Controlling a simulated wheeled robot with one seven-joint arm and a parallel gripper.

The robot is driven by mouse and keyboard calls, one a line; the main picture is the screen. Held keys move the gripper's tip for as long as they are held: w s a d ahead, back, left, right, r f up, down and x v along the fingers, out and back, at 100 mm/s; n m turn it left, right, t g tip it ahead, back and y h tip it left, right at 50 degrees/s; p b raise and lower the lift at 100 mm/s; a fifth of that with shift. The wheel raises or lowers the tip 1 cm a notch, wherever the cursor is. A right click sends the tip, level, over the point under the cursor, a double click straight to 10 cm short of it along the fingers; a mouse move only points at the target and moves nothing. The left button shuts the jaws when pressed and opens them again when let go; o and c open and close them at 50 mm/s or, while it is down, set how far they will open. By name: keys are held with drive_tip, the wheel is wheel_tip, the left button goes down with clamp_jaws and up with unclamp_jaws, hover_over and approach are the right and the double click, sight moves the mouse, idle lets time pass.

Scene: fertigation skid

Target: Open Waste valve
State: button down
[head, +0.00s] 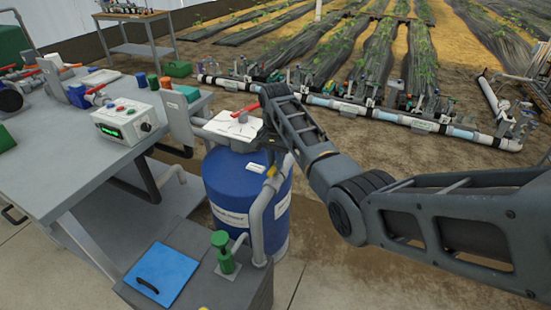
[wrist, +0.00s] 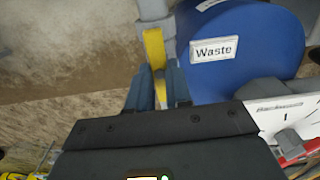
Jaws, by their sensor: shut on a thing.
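The Waste valve's yellow handle (wrist: 154,48) sits on a grey pipe (wrist: 153,10) beside a blue drum (wrist: 240,62). A white "Waste" label (wrist: 214,49) is on the drum's top. In the wrist view my gripper (wrist: 160,86) is shut on the yellow handle, one blue-grey finger on each side. In the head view the drum (head: 222,182) stands upright, and a small yellow part (head: 271,172) shows on the grey pipe (head: 258,208) at its right side. My fingers cannot be made out in the head view.
A grey bench (head: 65,160) with a control box (head: 126,120) is left. A green-topped fitting (head: 221,245) and blue panel (head: 161,273) are in front. Open soil lies behind.

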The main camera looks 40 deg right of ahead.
sight(275, 165)
drive_tip(key=c, duration=1)
unclamp_jaws()
drive_tip(key=shift+c, duration=0.2)
drive_tip(key=shift+r, duration=0.1)
drive_tip(key=shift+r, duration=3.8)
